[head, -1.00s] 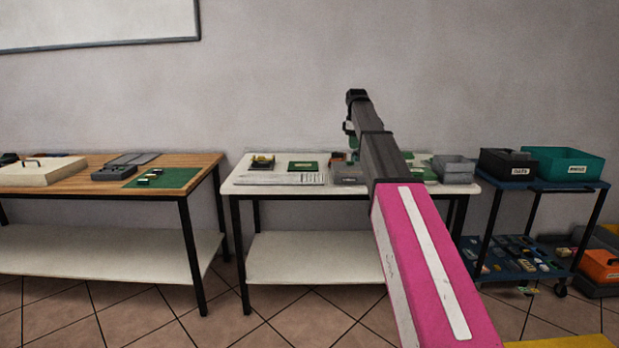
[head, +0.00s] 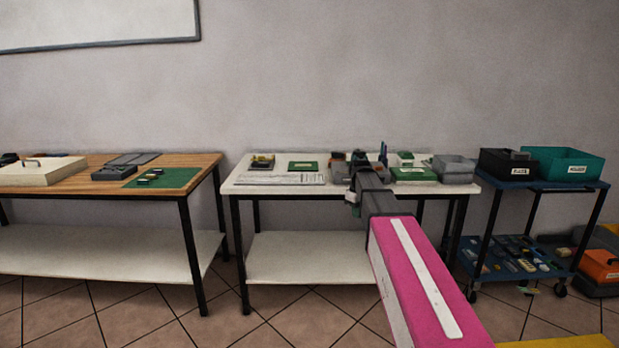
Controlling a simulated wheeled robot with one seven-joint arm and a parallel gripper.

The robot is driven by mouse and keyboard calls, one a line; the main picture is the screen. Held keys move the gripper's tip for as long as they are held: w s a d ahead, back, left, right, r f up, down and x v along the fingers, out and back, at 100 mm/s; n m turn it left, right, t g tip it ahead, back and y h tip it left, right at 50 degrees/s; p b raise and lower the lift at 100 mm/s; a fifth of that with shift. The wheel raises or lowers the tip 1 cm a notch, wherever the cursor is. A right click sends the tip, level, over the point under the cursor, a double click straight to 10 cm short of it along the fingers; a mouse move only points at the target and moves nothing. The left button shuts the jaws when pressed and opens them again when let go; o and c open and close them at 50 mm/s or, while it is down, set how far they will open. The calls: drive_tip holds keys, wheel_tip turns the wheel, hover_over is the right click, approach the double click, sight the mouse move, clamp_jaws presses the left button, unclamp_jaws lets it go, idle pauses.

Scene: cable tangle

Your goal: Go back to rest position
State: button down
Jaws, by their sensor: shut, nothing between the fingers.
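My arm reaches from the lower right, with a pink link and dark grey links beyond it. My gripper (head: 357,158) is at the far end of the arm, small in the head view. It appears in front of the white table (head: 330,187), over the grey and green items there. The fingers are shut, and I see nothing held in them. The arm hides part of the white table's front edge and lower shelf.
A wooden table (head: 100,180) with a green mat (head: 180,177) stands left. A blue cart (head: 540,185) with a black bin (head: 500,165) and a teal bin (head: 575,160) stands right. An orange box (head: 602,265) sits on the floor. Tiled floor is open in front.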

drive_tip(key=s+f+m, duration=0.8)
drive_tip(key=s+f, duration=1.3)
drive_tip(key=s, duration=0.4)
drive_tip(key=shift+s+d, duration=0.35)
